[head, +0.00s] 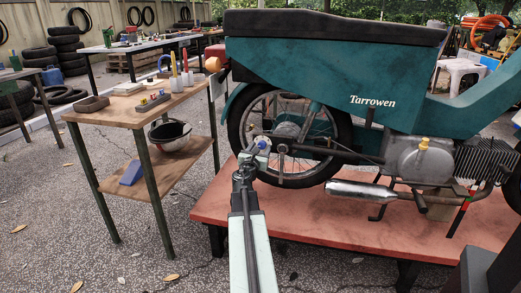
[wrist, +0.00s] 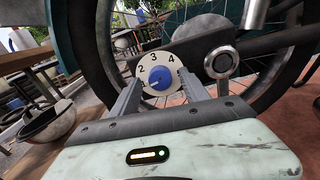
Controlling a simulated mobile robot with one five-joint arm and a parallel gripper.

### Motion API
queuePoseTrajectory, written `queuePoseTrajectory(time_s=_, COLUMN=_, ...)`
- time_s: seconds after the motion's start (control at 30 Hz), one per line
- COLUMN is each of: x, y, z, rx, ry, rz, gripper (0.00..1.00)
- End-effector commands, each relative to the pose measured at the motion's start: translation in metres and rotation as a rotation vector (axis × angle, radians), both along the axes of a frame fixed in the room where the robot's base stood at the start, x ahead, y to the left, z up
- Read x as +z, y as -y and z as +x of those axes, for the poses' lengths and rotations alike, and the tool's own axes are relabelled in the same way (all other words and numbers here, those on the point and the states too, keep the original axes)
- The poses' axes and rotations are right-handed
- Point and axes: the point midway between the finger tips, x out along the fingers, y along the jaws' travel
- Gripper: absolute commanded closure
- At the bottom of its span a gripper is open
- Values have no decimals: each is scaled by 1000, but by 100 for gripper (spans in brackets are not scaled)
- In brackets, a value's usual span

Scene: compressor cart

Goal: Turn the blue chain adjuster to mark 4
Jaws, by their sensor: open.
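The blue chain adjuster (wrist: 160,77) is a round knob on a pale dial plate (wrist: 147,65) beside the rear wheel. The marks 2, 3 and 4 show along the top of the plate, with another partly hidden at the right. A pale line on the knob seems to point to the lower left, away from 4. My gripper (wrist: 161,86) is open, with one finger on each side of the knob; I cannot tell whether they touch it. In the head view the adjuster (head: 263,142) shows just beyond my gripper (head: 248,160).
The teal motorbike (head: 340,70) stands on a red platform (head: 330,222). A round metal bolt (wrist: 222,63) on the swingarm sits close to the right finger. At the left stands a wooden cart (head: 112,113) with a bowl-shaped item (head: 170,135) on its lower shelf.

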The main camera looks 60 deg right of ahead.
Motion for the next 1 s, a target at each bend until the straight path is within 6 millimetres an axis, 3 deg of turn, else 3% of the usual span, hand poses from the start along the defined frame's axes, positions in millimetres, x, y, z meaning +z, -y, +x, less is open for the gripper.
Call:
queuePoseTrajectory(time_s=0.17, x=0, y=0, z=-1, rx=0, ry=0, rz=0, gripper=47)
queuePoseTrajectory(time_s=0.3, x=0, y=0, z=-1, rx=-1, ry=1, rz=0, gripper=86)
queuePoseTrajectory(time_s=0.37, x=0, y=0, z=-1, rx=-1, ry=1, rz=0, gripper=100)
queuePoseTrajectory(time_s=0.67, x=0, y=0, z=-2, rx=-3, ry=27, rz=9, gripper=100)
queuePoseTrajectory(time_s=1.0, x=0, y=0, z=-2, rx=-3, ry=223, rz=71, gripper=100)
